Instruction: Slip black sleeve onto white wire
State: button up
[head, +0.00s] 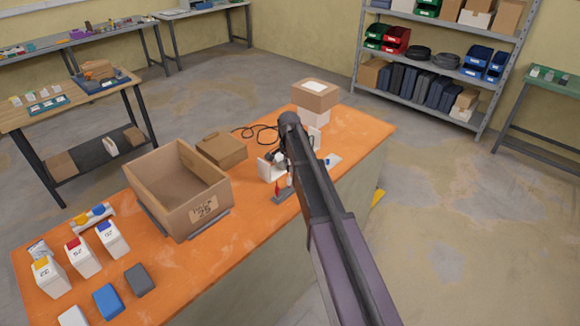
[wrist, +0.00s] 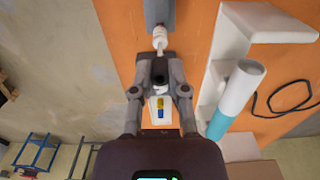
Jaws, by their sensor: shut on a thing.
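In the wrist view my gripper (wrist: 159,67) is shut on a small dark piece (wrist: 159,79), which looks like the black sleeve and is mostly hidden between the fingers. A short white wire (wrist: 159,40) stands out of a grey block (wrist: 159,12) and points at my fingertips. Its tip is at or very near the fingertips. I cannot tell whether the sleeve is around it. In the head view my arm covers most of the gripper, and the grey block (head: 284,196) shows on the orange table.
A white bracket (wrist: 262,22) and a white and teal cylinder (wrist: 236,98) stand close to the gripper's right in the wrist view. A black cable (wrist: 285,97) lies beyond. In the head view an open cardboard box (head: 178,190) and labelled containers (head: 82,257) take up the table's left.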

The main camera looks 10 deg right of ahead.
jog(key=shift+f+b, duration=1.25)
jog(key=shift+f, duration=0.05)
dwell(0.7)
jog(key=o, duration=0.8)
jog(key=o, duration=0.4)
jog(key=shift+c, duration=0.2)
jog(key=shift+r, duration=0.1)
notch_tip(320, 180, up, 7)
jog(key=p, duration=0.7)
jog(key=shift+s+r+p, duration=0.1)
jog(key=shift+r+p, duration=0.1)
jog(key=shift+p, duration=0.1)
